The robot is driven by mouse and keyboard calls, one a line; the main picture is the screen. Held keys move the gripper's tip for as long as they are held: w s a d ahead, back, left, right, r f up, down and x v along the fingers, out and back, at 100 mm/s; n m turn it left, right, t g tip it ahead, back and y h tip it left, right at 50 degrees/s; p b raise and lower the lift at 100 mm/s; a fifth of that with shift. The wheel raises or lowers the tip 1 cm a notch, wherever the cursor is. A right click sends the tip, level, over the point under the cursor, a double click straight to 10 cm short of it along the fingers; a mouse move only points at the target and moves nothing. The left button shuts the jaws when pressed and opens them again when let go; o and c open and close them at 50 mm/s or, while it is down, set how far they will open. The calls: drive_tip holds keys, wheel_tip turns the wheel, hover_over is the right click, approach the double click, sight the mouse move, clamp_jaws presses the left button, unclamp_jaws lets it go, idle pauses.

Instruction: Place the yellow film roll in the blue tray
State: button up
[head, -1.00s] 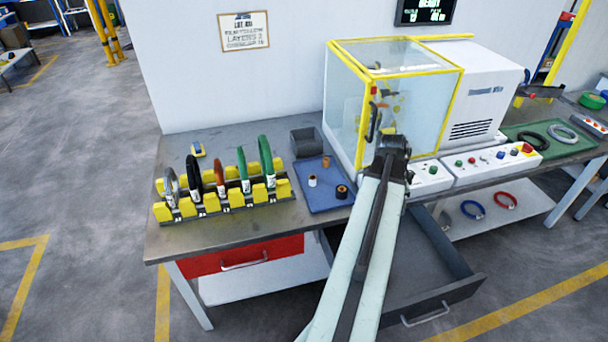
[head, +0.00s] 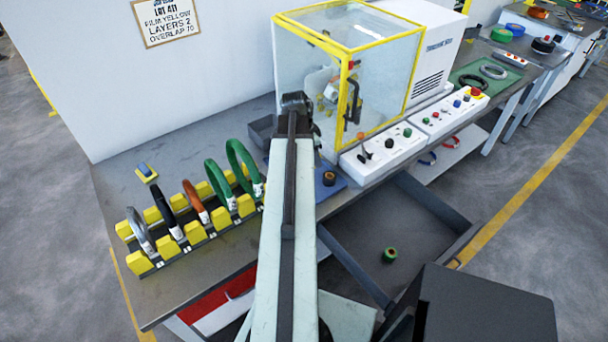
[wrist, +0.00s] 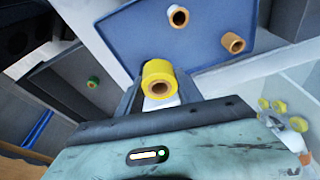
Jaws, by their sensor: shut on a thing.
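The yellow film roll (wrist: 158,75), with its brown core, is held between the fingers of my gripper (wrist: 160,88) in the wrist view. My gripper also shows in the head view (head: 297,102), seen from behind, and the yellow roll is hidden there. The blue tray (wrist: 205,42) lies beyond the held roll in the wrist view; I cannot tell the height between them. In the head view the blue tray (head: 323,193) is partly covered by my arm. A white roll (wrist: 178,16) and a brown-cored roll (wrist: 232,43) stand in the tray.
An open grey drawer (head: 430,205) with a green roll (head: 390,254) juts from the bench. A rack of coils (head: 195,230) stands to the left. The yellow-framed machine enclosure (head: 345,75) and control boxes (head: 385,145) stand to the right. A grey bin (head: 262,130) is behind my arm.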

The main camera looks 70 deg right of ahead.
wheel_tip(320, 180, down, 10)
drive_tip(key=b, duration=0.8)
drive_tip(key=shift+r+b, duration=0.15)
drive_tip(key=shift+b, duration=0.15)
drive_tip(key=shift+r, duration=0.2)
drive_tip(key=shift+f, duration=0.15)
drive_tip(key=o, duration=1.4)
drive_tip(key=p+v, duration=1.2)
